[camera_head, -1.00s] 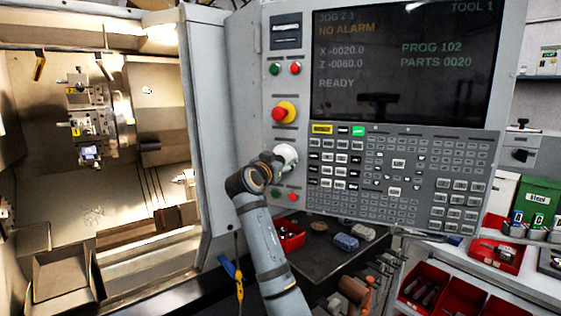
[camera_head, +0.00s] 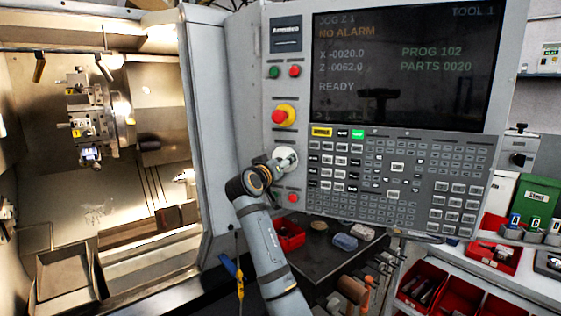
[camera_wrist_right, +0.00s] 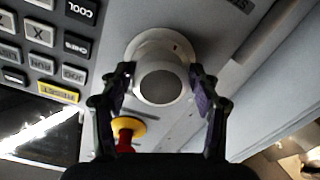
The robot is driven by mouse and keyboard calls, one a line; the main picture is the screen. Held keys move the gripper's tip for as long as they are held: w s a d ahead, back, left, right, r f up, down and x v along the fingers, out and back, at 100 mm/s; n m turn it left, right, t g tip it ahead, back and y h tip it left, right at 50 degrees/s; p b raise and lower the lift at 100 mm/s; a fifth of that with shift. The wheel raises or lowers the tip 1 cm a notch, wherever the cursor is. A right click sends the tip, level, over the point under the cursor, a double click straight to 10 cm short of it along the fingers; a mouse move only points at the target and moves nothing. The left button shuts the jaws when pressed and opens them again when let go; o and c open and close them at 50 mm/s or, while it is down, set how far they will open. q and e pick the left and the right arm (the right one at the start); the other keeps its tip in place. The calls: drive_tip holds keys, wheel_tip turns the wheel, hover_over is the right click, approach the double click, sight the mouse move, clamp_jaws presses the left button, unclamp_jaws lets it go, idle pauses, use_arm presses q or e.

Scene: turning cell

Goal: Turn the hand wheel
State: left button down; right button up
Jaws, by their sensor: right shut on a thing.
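The hand wheel (camera_head: 291,152) is a small pale round knob on the left side of the control panel, below the red and yellow stop button. In the right wrist view its pale flange and grey round face (camera_wrist_right: 160,86) fill the space between the fingers. My right gripper (camera_head: 284,161) is at the wheel and partly hides it in the head view. In the wrist view the two dark fingers of this gripper (camera_wrist_right: 161,82) are shut on opposite sides of the wheel. My left gripper is in neither view.
The panel screen (camera_head: 405,65) reads X -0020.0, Z -0062.0 and READY. The stop button (camera_head: 284,115) and small red and green buttons sit close to the wheel. The keypad (camera_head: 395,180) is to the right. The lathe chamber is open at left.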

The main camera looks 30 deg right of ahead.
drive_tip(key=shift+n, duration=0.4)
drive_tip(key=o, duration=0.9)
drive_tip(key=v, duration=1.2)
